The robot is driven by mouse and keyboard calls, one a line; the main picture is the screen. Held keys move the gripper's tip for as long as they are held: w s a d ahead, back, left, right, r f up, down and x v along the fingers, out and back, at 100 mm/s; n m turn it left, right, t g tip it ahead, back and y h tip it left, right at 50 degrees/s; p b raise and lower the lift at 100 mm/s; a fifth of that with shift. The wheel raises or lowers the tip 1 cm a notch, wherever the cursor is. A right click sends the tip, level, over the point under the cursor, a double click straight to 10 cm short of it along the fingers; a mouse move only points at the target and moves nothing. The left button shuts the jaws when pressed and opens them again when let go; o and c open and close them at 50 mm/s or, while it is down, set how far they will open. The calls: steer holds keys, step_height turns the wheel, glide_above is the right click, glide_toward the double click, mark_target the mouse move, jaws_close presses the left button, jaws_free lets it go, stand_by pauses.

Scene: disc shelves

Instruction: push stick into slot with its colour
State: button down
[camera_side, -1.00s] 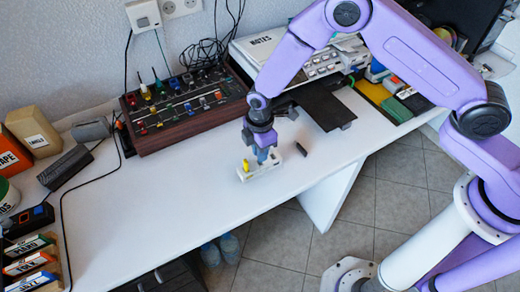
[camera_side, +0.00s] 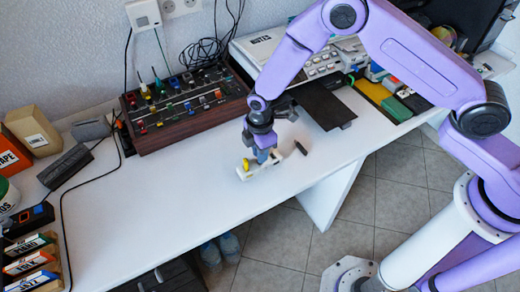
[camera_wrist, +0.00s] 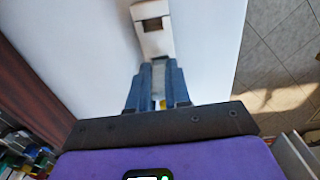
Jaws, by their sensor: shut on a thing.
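A pale, elongated block (camera_side: 258,172) lies on or just above the white table, with a small upright yellow piece (camera_side: 246,165) at its left end. I cannot tell whether the block is the stick itself. In the wrist view the block (camera_wrist: 152,42) reaches out past the fingertips and has a dark rectangular opening near its far end. My gripper (camera_side: 263,157) points down over the block's middle. Its blue fingers (camera_wrist: 158,72) are shut on the block, as far as I can tell. A speck of yellow (camera_wrist: 162,104) shows between the finger bases. No matching slot is clearly visible.
A small dark piece (camera_side: 301,148) lies right of my gripper. A wooden-sided mixer (camera_side: 188,110) stands behind on the left. A black flat panel (camera_side: 325,105) is at the back right. A rack of coloured, labelled cases (camera_side: 32,262) is at lower left. The table's middle is clear.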

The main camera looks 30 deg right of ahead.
steer(key=shift+f, duration=0.9)
steer(key=c, duration=1)
jaws_free()
step_height(320, 180, up, 18)
steer(key=shift+f, duration=0.25)
